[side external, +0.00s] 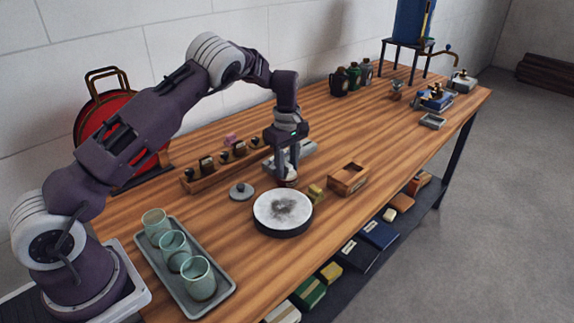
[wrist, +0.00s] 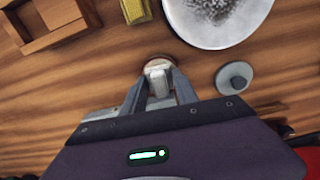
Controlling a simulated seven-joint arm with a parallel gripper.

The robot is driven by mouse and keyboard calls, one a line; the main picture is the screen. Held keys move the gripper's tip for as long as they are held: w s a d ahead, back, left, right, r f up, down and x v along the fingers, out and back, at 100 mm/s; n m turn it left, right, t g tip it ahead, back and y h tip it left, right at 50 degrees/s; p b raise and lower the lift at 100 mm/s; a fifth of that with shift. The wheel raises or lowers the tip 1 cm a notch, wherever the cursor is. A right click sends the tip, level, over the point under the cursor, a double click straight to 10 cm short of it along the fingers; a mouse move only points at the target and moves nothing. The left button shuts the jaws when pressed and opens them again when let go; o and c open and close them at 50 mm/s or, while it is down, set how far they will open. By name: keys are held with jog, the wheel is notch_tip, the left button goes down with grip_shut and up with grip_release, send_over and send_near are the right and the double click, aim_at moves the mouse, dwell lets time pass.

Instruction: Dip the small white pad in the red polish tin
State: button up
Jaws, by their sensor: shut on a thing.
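My gripper (side external: 288,176) points down over the middle of the bench and is shut on the small white pad (wrist: 158,76), which shows between the fingertips in the wrist view (wrist: 158,90). Right below the fingertips is a small round tin with a reddish-brown rim (wrist: 150,61), mostly hidden by the pad and fingers. In the side external view only a small dark red bit of the tin (side external: 287,184) shows. The pad is over or in the tin; I cannot tell whether it touches the polish.
A round white-topped dish with a grey smudge (side external: 269,212), a grey knobbed lid (side external: 241,191), a yellow block (side external: 316,191) and an open wooden box (side external: 348,179) stand close by. A wooden rack (side external: 200,184) is behind. A tray (side external: 175,282) holds green cups.

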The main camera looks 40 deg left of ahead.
aim_at(287, 164)
jog(key=shift+f, duration=0.1)
jog(key=shift+r, duration=3.55)
